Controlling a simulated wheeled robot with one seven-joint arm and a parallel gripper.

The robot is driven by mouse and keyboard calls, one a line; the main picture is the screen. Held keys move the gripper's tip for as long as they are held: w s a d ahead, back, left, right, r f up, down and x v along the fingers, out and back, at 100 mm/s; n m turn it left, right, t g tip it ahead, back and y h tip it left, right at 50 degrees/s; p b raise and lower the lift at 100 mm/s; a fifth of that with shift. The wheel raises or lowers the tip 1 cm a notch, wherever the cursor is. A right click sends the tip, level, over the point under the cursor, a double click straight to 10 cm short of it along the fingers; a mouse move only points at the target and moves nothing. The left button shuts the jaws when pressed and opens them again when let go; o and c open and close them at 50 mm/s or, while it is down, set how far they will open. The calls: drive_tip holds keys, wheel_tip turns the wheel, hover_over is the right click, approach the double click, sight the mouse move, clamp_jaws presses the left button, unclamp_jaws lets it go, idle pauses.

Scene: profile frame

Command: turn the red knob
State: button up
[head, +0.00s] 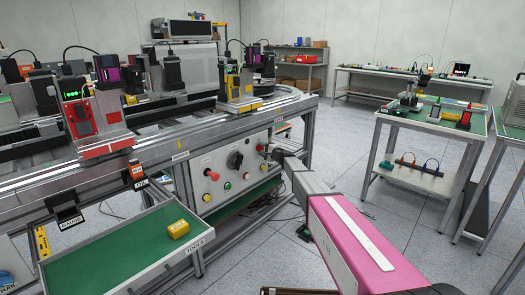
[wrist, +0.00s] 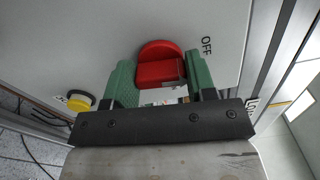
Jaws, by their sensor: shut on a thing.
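The red knob (wrist: 158,50) shows in the wrist view on a pale grey panel, with the word OFF printed to its right. My gripper (wrist: 160,66) has its two green fingers on either side of the knob, shut on it. Part of the knob's near side is hidden low between the fingers.
A red push button (head: 212,175) and a black rotary switch (head: 235,160) sit on the panel to the left of my gripper. A yellow button (wrist: 78,101) is at the left in the wrist view. A green-topped tray (head: 120,250) juts out at the lower left.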

drive_tip(key=shift+f+n, duration=0.1)
drive_tip(key=shift+n, duration=0.8)
drive_tip(key=shift+s, duration=0.1)
drive_tip(key=o, duration=0.9)
drive_tip(key=shift+o, duration=0.2)
drive_tip(key=v, duration=1)
drive_tip(key=shift+s+d, duration=0.25)
drive_tip(key=shift+d, duration=0.1)
drive_tip(key=shift+s, duration=0.1)
